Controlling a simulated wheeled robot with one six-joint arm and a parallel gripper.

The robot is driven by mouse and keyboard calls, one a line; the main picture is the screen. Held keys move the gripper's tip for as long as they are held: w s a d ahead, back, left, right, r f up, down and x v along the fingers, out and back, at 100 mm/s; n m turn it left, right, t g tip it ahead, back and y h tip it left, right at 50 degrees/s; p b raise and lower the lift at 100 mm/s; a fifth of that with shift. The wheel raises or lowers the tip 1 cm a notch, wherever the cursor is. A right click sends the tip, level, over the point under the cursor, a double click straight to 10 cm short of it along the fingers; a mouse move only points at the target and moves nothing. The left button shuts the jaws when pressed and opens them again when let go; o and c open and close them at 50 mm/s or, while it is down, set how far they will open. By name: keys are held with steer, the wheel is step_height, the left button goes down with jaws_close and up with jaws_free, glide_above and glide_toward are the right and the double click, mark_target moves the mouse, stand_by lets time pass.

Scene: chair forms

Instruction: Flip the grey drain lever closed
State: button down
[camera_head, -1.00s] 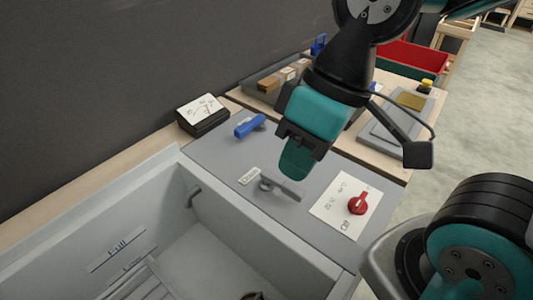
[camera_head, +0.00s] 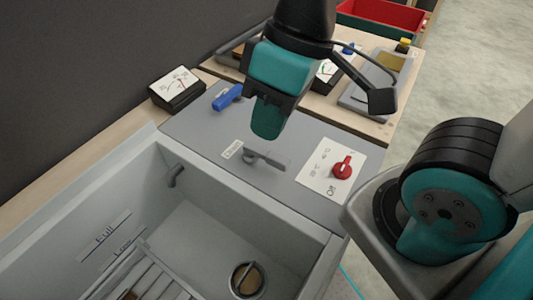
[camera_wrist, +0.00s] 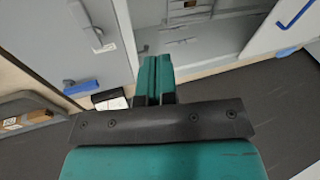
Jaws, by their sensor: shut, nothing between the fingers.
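The grey drain lever (camera_head: 273,160) is on the grey panel beside the basin, its handle pointing right from a round pivot. A small white label lies just left of it. It also shows at the upper left in the wrist view (camera_wrist: 97,33). My gripper (camera_head: 267,134) is shut and empty, pointing down just behind and above the lever in the head view. I see no clear contact with the lever. In the wrist view the closed fingers (camera_wrist: 153,75) stand to the right of the lever.
A blue lever (camera_head: 227,96) and a dial gauge (camera_head: 177,88) stand behind. A red knob (camera_head: 343,168) on a white plate is to the right. The grey basin (camera_head: 205,215) in front holds a slatted rack and a round drain (camera_head: 247,279). A red bin (camera_head: 382,18) is farther back.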

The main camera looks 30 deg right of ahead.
mark_target(275, 165)
steer(key=w+a+f+n+g+h+p, duration=0.1)
steer(key=w+a+f+n+h+p, duration=0.2)
steer(key=a+n+h+p, duration=0.45)
steer(key=s+f+n+t+h+p, duration=0.3)
steer(key=f+n+p, duration=0.5)
steer(key=p, duration=0.4)
steer(key=t+h, duration=0.1)
steer(key=t, duration=0.1)
steer(key=shift+s+n+t+h, duration=0.15)
steer(key=shift+n+t+h, duration=0.15)
steer(key=shift+n+h, duration=0.05)
steer(key=shift+d, duration=0.15)
steer(key=b+x, duration=0.6)
steer(key=x, duration=0.4)
steer(key=shift+f, duration=0.25)
steer(key=shift+w+d+r, duration=0.1)
steer(key=shift+w+d, duration=0.2)
steer(key=shift+d, duration=0.3)
steer(key=shift+w+d+r, duration=0.1)
steer(key=shift+w+d, duration=0.2)
steer(key=shift+d, duration=0.3)
steer(key=shift+w+d+r, duration=0.1)
steer(key=shift+w+d, duration=0.25)
steer(key=shift+d, duration=0.25)
